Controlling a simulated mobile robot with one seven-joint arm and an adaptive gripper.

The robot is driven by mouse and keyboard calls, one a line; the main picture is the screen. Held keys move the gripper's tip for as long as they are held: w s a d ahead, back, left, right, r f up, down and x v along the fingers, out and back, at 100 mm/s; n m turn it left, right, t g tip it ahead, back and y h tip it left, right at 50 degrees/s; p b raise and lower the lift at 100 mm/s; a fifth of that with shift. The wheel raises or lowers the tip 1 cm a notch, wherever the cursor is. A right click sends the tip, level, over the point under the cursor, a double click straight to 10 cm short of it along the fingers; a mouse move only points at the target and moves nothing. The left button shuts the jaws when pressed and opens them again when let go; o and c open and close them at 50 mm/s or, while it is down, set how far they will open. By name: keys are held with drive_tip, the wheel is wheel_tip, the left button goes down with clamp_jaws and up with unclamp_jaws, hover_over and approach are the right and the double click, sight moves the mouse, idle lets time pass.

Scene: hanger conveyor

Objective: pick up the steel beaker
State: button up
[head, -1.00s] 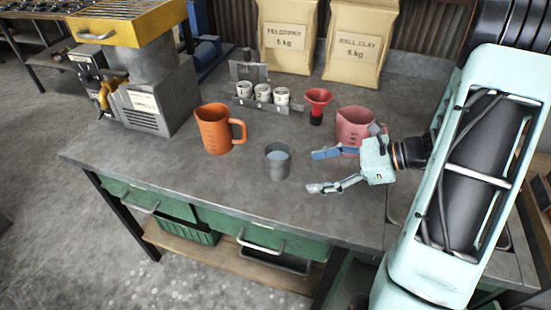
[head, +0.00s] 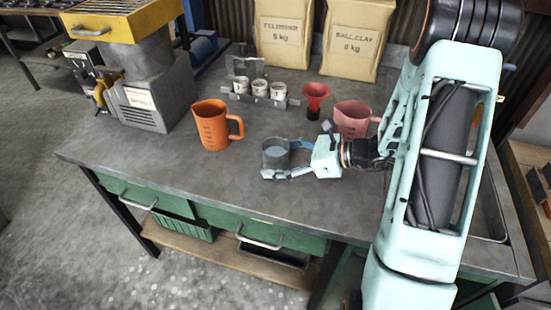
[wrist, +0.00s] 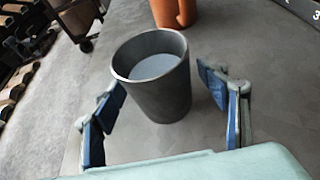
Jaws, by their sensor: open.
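The steel beaker (head: 275,155) stands upright on the grey workbench, right of the orange jug's foot and nearer the front edge. It is a dark grey cup with pale contents, and it also shows in the wrist view (wrist: 165,92). My gripper (head: 284,160) is open, its blue-padded fingers reaching from the right to either side of the beaker. In the wrist view my gripper's fingers (wrist: 158,100) stand left and right of the beaker's lower part, with a visible gap on the right. Whether the left finger touches it I cannot tell.
An orange jug (head: 212,126) stands left of the beaker; a pink jug (head: 352,119) stands behind my gripper. A red funnel (head: 316,93) and a rack of white cups (head: 259,98) are further back. The bench (head: 200,170) is clear in front and to the left.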

drive_tip(key=shift+w+a+f, duration=0.1)
drive_tip(key=shift+a, duration=0.05)
drive_tip(key=c, duration=1.5)
drive_tip(key=shift+r, duration=0.2)
